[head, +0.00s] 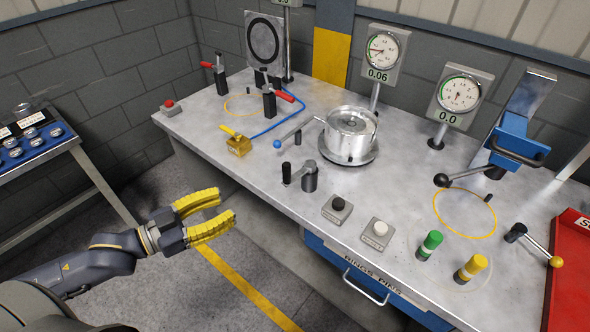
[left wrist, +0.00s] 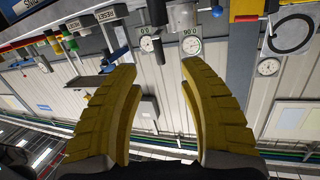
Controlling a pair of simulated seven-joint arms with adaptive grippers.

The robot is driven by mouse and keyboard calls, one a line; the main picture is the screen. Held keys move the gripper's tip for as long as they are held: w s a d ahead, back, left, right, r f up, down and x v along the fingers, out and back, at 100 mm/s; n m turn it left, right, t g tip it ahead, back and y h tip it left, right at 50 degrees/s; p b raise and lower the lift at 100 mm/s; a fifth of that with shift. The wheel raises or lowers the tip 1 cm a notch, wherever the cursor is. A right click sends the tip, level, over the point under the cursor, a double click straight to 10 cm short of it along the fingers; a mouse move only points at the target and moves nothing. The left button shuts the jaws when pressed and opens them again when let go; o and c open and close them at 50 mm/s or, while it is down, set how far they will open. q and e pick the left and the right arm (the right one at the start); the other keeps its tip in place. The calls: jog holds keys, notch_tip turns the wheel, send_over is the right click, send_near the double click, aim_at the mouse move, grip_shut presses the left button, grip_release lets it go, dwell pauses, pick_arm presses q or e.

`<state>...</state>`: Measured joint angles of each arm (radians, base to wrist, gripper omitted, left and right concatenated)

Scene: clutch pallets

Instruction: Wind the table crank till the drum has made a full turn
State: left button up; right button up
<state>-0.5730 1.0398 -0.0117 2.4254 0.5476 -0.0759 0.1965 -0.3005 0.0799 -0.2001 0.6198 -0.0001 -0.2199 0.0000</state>
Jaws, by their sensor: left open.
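The crank (head: 308,178) stands near the front edge of the table, a grey post with a short arm and an upright black handle. The silver drum (head: 351,138) sits on a round base behind it and to the right. A lever with a blue knob (head: 278,144) reaches out to the drum's left. My left gripper (head: 226,206), with yellow fingers, is open and empty, off the table's front edge, left of and apart from the crank. Its open fingers also fill the left wrist view (left wrist: 160,70). My right gripper is not in view.
The metal table (head: 215,130) also carries a brass block (head: 238,146), toggle clamps, black and white push buttons, green (head: 430,243) and yellow knobs, and a blue press (head: 515,140). Gauges (head: 382,50) stand at the back.

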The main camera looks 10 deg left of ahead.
aim_at(287, 171)
pick_arm(q)
jog(key=shift+n+t+h, duration=0.4)
jog(key=shift+h, duration=0.1)
jog(key=shift+s+d+r+x, duration=0.1)
jog(key=shift+r+x, duration=0.3)
jog(key=shift+x, duration=2.55)
jog(key=shift+s+d+r+x, duration=0.1)
jog(key=shift+r+x, duration=0.25)
jog(key=shift+x, duration=2.6)
jog(key=shift+d+r+x, duration=0.1)
jog(key=shift+r+x, duration=0.3)
jog(key=shift+x, duration=2.55)
jog(key=shift+a, duration=0.1)
grip_shut()
